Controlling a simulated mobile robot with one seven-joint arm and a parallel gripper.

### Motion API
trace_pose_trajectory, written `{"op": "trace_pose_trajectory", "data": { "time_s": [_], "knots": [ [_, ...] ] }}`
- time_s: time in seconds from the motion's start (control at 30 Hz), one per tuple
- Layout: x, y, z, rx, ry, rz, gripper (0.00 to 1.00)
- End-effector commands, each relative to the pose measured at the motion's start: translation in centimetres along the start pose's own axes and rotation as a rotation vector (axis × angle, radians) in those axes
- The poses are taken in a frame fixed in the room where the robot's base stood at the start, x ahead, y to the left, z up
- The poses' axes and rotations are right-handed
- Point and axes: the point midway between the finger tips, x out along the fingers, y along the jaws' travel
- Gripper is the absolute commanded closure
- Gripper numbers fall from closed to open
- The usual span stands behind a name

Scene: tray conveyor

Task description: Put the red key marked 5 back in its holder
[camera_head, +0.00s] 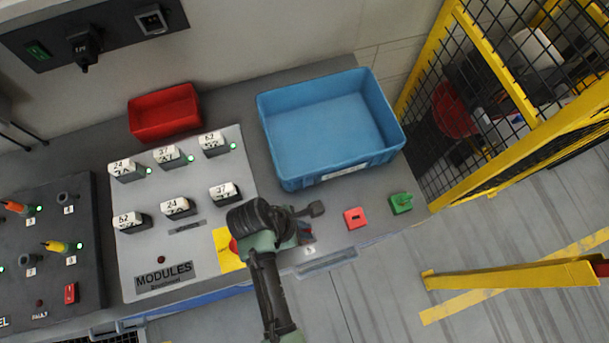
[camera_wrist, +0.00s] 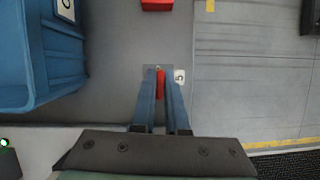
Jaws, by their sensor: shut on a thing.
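My gripper (camera_wrist: 160,72) is shut on the red key (camera_wrist: 160,86), which shows as a narrow red strip between its two blue-grey fingers in the wrist view. The label also shows in the camera_head view (camera_head: 308,250), near the table's front edge. My wrist mostly hides the key and plate there. I cannot tell whether the key touches or enters the plate.
A red slotted block (camera_head: 355,218) and a green block (camera_head: 400,203) stand to the right. A large blue bin (camera_head: 290,178) is behind them. The grey modules panel (camera_head: 205,262) lies left, with a red bin (camera_head: 165,112) behind it. A yellow fence (camera_head: 440,185) stands right.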

Motion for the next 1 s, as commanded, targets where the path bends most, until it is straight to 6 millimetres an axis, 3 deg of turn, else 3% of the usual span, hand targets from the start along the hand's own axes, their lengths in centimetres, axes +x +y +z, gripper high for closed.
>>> {"op": "trace_pose_trajectory", "data": {
  "time_s": [1.0],
  "knots": [
    [-2.4,0.1,1.0,0.000,0.000,0.001,1.00]
  ]
}}
